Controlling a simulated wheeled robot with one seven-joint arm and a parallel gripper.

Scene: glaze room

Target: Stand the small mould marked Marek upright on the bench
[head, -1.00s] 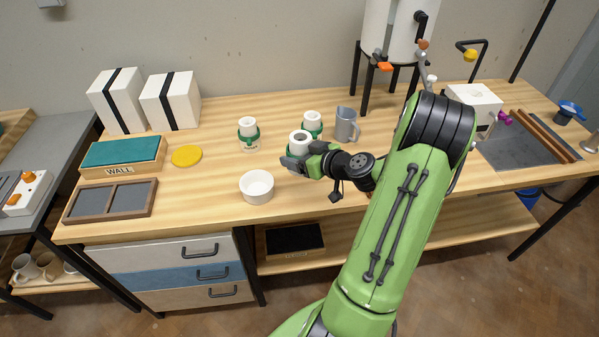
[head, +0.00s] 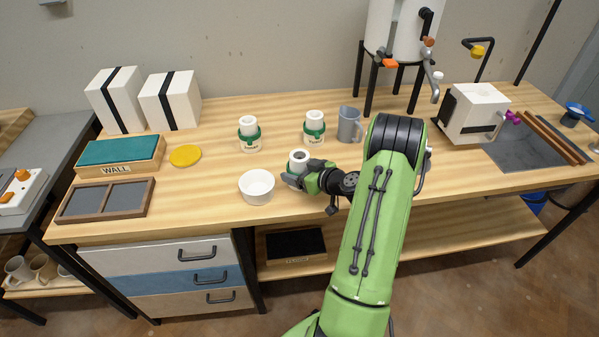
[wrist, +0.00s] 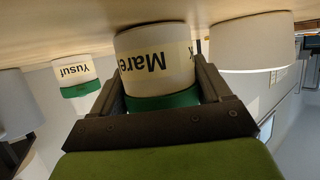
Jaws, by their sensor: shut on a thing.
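The small mould marked Marek (head: 298,158) is white with a green band and an open top. It looks upright. My gripper (head: 302,176) is shut around its sides, at the front middle of the bench (head: 215,215). In the upside-down wrist view, the Marek mould (wrist: 152,55) sits between my fingers with its label base toward the bench. I cannot tell whether its base touches the bench. A similar mould marked Yusuf (head: 314,128) stands upright behind it, also in the wrist view (wrist: 75,73).
A white bowl (head: 256,187) stands close left of my gripper. Another green-banded mould (head: 249,135) and a grey jug (head: 349,124) stand behind. A yellow disc (head: 185,156), the WALL box (head: 122,157) and a divided tray (head: 105,201) lie left.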

